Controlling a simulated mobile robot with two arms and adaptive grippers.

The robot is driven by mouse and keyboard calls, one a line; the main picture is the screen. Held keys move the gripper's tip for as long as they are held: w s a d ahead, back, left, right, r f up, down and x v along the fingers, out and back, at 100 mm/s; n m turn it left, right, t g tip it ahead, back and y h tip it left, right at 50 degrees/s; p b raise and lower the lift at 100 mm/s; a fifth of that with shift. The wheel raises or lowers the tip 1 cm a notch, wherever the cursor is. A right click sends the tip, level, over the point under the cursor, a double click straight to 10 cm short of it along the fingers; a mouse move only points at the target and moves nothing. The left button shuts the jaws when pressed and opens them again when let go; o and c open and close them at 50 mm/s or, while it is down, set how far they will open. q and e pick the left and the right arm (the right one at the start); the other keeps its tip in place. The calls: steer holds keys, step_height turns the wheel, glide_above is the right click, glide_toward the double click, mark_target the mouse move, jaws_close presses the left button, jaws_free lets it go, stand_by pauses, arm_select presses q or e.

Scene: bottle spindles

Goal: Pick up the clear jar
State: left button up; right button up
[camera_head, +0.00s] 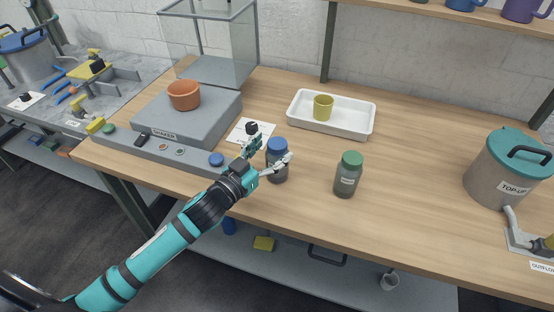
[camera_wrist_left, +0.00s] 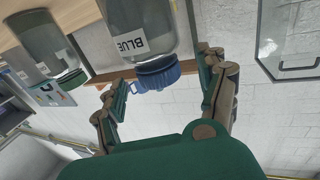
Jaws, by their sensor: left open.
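A see-through grey jar with a blue lid (camera_head: 277,146) stands upright on the wooden table; its label reads BLUE in the left wrist view (camera_wrist_left: 145,30). A similar jar with a green lid (camera_head: 348,175) stands to its right. I cannot tell which one the task calls clear. My left gripper (camera_head: 270,156) is open at the blue-lidded jar, one finger crossing in front of it and the other at its left. In the left wrist view the blue lid shows between the open fingers (camera_wrist_left: 165,88). Contact is unclear. My right gripper is out of view.
A white tray (camera_head: 350,126) holding a yellow cup (camera_head: 323,107) lies behind the jars. A grey shaker (camera_head: 190,118) with an orange pot (camera_head: 184,95) is at left. A lidded TOP-UP pot (camera_head: 500,172) stands at right. Table around the green-lidded jar is clear.

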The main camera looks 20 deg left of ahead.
arm_select(q)
steer(key=x, duration=0.3)
steer(key=shift+s, duration=0.1)
jaws_close()
stand_by(0.4)
